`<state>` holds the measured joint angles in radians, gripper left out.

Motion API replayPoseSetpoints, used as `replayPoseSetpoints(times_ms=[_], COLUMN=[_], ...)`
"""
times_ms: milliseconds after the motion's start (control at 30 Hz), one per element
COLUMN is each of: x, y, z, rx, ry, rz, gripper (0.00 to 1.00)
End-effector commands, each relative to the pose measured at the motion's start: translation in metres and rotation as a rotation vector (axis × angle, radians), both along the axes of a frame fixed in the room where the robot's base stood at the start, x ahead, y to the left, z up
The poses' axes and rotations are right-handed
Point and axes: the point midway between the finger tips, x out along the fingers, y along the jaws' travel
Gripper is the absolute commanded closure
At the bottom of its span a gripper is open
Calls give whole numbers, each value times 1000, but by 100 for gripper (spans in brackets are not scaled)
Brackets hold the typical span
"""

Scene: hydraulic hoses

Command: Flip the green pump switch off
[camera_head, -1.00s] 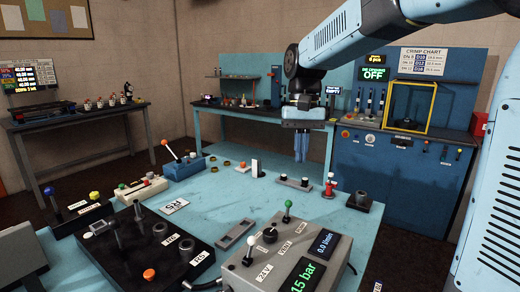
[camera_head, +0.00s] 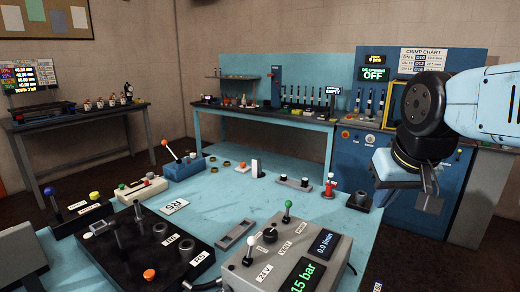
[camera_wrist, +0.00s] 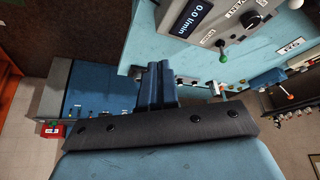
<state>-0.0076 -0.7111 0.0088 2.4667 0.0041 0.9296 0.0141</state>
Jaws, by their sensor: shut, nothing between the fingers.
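The green-knobbed switch (camera_head: 288,205) stands on the top of the grey control box (camera_head: 240,281), beside a black rotary knob and the 0.0 l/min display. Its green knob also shows in the wrist view (camera_wrist: 223,58), near the box labels. My gripper (camera_head: 430,204) is at the right of the head view, past the right side of the table and apart from the switch. In the wrist view its fingers (camera_wrist: 159,68) are together with nothing between them. The exact tilt of the switch is hard to tell.
A white-knobbed lever (camera_head: 250,242) stands on the same box, with a 15 bar display (camera_head: 305,277). A red fitting (camera_head: 330,185) and a small block with posts (camera_head: 360,196) stand at the table's right edge. The middle of the blue table (camera_head: 225,205) is mostly clear.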

Motion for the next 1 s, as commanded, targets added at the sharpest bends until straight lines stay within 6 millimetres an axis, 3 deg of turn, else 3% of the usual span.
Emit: replayPoseSetpoints(times_ms=[67,167,333,567,1000], x=[-6,-8,6,49,141], y=[-3,-5,1,21,67], z=[-3,-5,-2,6,1], rx=[-2,-1,70,259,519], ry=[-21,-32,12,159,491], rz=[-2,-5,-74,-299,-792], gripper=[100,91,75,54,54])
